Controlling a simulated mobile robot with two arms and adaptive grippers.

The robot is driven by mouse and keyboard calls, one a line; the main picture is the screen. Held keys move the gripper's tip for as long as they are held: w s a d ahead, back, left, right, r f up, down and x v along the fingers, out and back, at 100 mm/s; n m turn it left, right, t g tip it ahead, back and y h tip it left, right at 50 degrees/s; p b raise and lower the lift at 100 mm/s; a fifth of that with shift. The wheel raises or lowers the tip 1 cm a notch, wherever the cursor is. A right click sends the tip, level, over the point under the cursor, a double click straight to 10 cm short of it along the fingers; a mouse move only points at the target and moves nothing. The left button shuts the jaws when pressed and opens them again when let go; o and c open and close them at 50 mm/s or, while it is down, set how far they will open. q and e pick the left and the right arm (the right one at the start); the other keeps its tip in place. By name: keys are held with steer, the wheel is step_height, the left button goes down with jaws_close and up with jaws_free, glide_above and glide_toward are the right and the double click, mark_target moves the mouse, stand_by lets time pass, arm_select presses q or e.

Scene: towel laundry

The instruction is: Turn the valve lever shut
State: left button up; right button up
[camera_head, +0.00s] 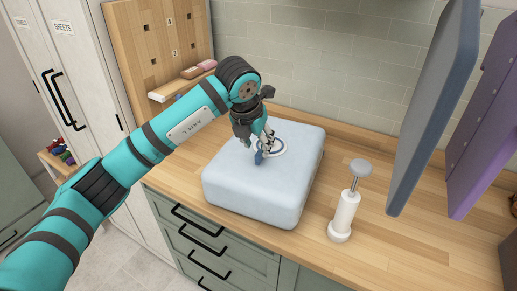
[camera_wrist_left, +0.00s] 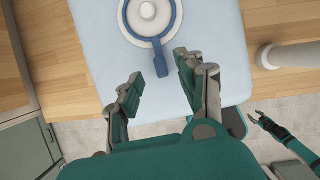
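The valve is a round pale disc with a blue ring (camera_wrist_left: 172,25) on top of a pale blue padded block. Its blue lever (camera_wrist_left: 160,60) points from the ring toward my left gripper (camera_wrist_left: 160,88). The lever end also shows in the head view (camera_head: 258,158). The left gripper's fingers are apart, one on each side of the line of the lever, with nothing between the tips. In the head view the left gripper (camera_head: 256,142) is low over the block and partly covers the valve. My right gripper (camera_wrist_left: 256,117) shows small in the left wrist view, its fingers apart and empty.
The pale blue block (camera_head: 240,195) rests on a wooden counter (camera_head: 400,240). A white pump-like post (camera_head: 345,212) stands to its right. Grey (camera_head: 430,110) and purple (camera_head: 485,130) panels rise further right. A wooden pegboard (camera_head: 160,40) is behind my left arm.

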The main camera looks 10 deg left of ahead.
arm_select(q)
steer(key=d+v, duration=0.1)
steer(key=v, duration=0.7)
steer(key=shift+a+r, duration=0.2)
steer(key=shift+a, duration=0.35)
